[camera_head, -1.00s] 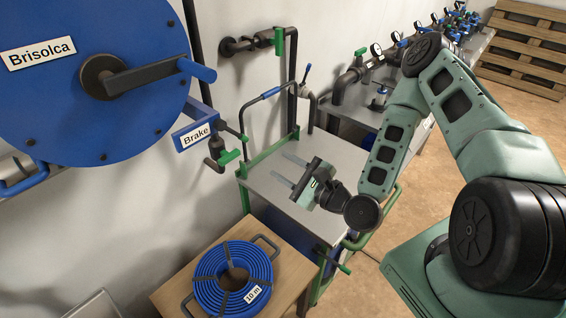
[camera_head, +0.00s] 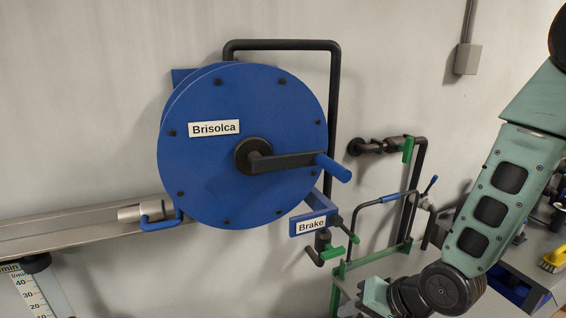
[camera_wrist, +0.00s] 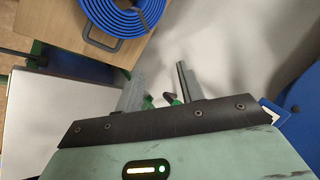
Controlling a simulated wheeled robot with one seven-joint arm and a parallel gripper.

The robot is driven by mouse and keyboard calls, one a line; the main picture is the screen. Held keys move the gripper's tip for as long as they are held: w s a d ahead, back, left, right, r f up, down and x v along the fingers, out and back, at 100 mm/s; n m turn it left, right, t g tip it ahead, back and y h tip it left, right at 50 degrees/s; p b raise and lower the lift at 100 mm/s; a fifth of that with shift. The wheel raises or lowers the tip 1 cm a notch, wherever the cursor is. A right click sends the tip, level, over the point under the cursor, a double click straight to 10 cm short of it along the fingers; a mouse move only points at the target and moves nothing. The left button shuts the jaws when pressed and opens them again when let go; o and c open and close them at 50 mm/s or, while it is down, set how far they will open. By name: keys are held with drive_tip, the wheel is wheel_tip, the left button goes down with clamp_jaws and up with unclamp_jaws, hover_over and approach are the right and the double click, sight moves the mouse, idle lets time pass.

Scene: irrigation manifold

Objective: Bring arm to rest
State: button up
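My gripper (camera_wrist: 160,70) shows in the wrist view with its two grey fingers apart and nothing between them. In the head view my arm comes down from the right edge, bent at a joint. The gripper body (camera_head: 376,296) is at the bottom edge there, in front of the grey-topped cart (camera_head: 392,266). Its fingers are not clear in the head view.
A blue reel (camera_head: 215,185) labelled Brisolca hangs on the wall with a crank (camera_head: 295,161) sticking out. A Brake sign (camera_head: 311,226) and green-handled valves (camera_head: 408,150) are beside it. A coiled blue hose (camera_wrist: 125,12) lies on a wooden stand in the wrist view.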

drive_tip(key=s+r+n+g+h+b, duration=0.1)
drive_tip(key=s+r+n+g+h, duration=0.3)
drive_tip(key=s+r+n, duration=0.7)
drive_tip(key=s+r+h, duration=0.1)
drive_tip(key=s+r, duration=0.1)
drive_tip(key=s, duration=0.4)
drive_tip(key=shift+a, duration=0.35)
